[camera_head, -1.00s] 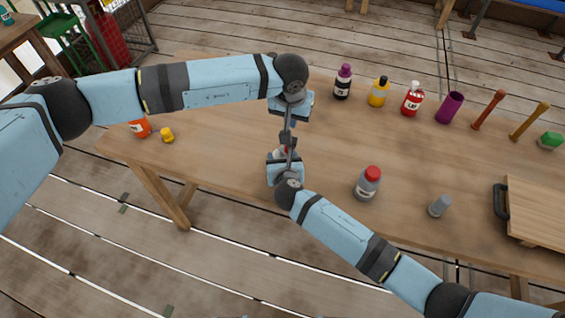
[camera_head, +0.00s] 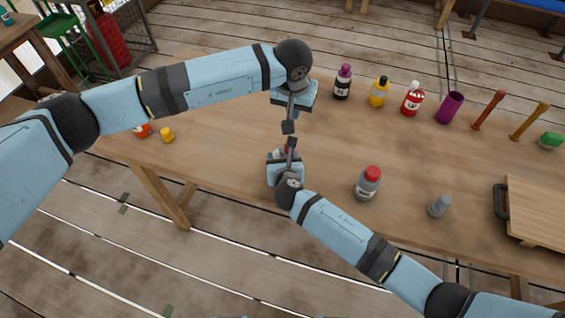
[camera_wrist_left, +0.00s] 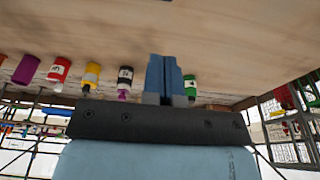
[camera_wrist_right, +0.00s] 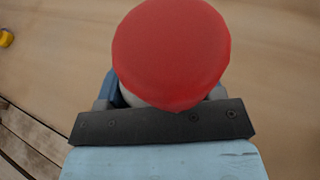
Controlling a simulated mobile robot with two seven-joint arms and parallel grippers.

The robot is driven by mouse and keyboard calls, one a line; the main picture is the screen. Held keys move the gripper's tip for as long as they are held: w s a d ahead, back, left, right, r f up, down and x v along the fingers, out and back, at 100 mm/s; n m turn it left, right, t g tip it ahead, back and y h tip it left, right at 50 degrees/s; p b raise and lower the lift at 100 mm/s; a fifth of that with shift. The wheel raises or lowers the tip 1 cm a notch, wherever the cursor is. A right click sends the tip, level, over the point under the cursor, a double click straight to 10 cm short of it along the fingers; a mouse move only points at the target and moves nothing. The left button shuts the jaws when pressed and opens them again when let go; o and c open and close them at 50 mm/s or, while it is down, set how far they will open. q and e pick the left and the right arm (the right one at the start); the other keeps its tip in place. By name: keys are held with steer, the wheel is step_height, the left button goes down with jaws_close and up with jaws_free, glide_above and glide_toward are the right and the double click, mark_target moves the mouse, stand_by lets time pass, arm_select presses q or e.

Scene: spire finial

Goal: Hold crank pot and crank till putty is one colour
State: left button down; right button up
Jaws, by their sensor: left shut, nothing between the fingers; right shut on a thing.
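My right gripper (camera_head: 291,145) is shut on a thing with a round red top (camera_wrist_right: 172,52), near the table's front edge. In the right wrist view the red top fills the middle, with a little pale body below it. In the head view my gripper mostly hides it. I cannot make out a crank or any putty, so I cannot tell if this is the crank pot. My left gripper (camera_head: 288,127) is shut and empty, just above and apart from the right one. Its closed fingers (camera_wrist_left: 168,78) show in the left wrist view.
A grey bottle with a red cap (camera_head: 367,184) and a small grey piece (camera_head: 439,206) stand right of my grippers. Several bottles, a purple cup (camera_head: 449,107) and two rods line the back. A board (camera_head: 537,210) lies at right. An orange container (camera_head: 142,130) stands at left.

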arm_select(q)
steer(key=s+x, duration=0.1)
steer(key=x, duration=0.5)
steer(key=shift+a+f, duration=0.2)
steer(key=shift+f, duration=0.05)
steer(key=shift+f, duration=0.1)
stand_by(1.8)
steer(key=shift+s+x, duration=0.15)
steer(key=shift+x, duration=0.55)
steer(key=shift+s+x, duration=0.1)
steer(key=shift+x, duration=0.65)
steer(key=shift+s+a, duration=0.15)
steer(key=shift+s, duration=0.15)
steer(key=shift+a, duration=0.15)
steer(key=w+v, duration=0.1)
steer(key=v, duration=0.6)
steer(key=shift+w+d, duration=0.2)
steer(key=shift+d, duration=0.1)
